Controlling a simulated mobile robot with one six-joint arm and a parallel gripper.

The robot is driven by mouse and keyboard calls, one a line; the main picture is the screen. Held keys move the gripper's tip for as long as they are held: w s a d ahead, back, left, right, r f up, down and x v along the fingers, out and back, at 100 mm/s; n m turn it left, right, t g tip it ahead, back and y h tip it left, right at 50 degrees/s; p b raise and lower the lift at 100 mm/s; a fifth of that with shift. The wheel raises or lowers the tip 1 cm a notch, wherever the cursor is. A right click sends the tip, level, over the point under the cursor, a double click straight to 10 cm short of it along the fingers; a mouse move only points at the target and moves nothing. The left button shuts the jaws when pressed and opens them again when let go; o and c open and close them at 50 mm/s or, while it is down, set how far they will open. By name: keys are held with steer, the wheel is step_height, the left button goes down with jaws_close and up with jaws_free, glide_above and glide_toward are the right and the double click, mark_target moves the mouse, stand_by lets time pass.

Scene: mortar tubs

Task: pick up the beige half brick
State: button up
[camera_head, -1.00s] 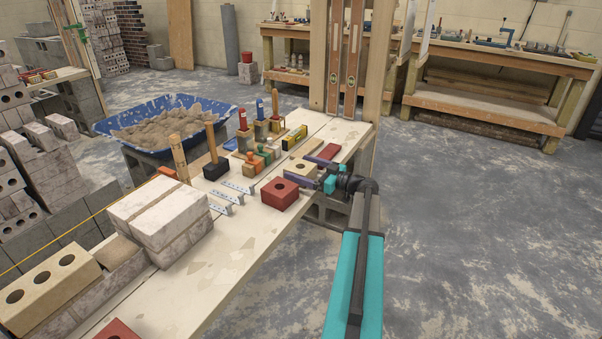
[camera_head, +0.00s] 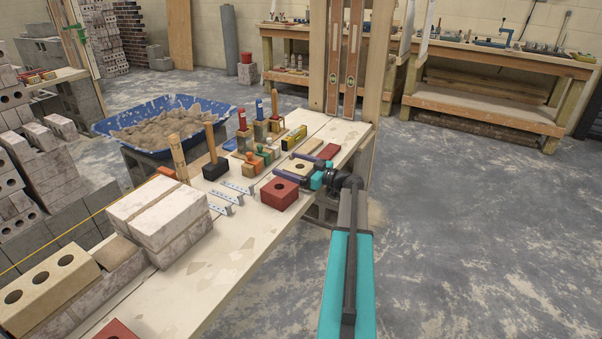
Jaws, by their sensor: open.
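The beige half brick (camera_head: 299,166), with one round hole in its top, lies on the pale plank bench top near its right edge. My gripper (camera_head: 291,166) is open and reaches in from the right. One dark finger lies along the near side of the half brick and the other along its far side. I cannot tell whether either finger touches it. The lower part of the half brick is hidden by the near finger.
A red half brick (camera_head: 279,193) stands close in front of the near finger. A dark red block (camera_head: 328,151) and a tan piece (camera_head: 309,146) lie behind.

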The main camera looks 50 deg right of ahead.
steer(key=shift+r, duration=0.1)
steer(key=c, duration=1.8)
steer(key=shift+r, duration=0.1)
steer(key=shift+c, duration=0.2)
steer(key=shift+r+p, duration=0.5)
steer(key=shift+r, duration=4.4)
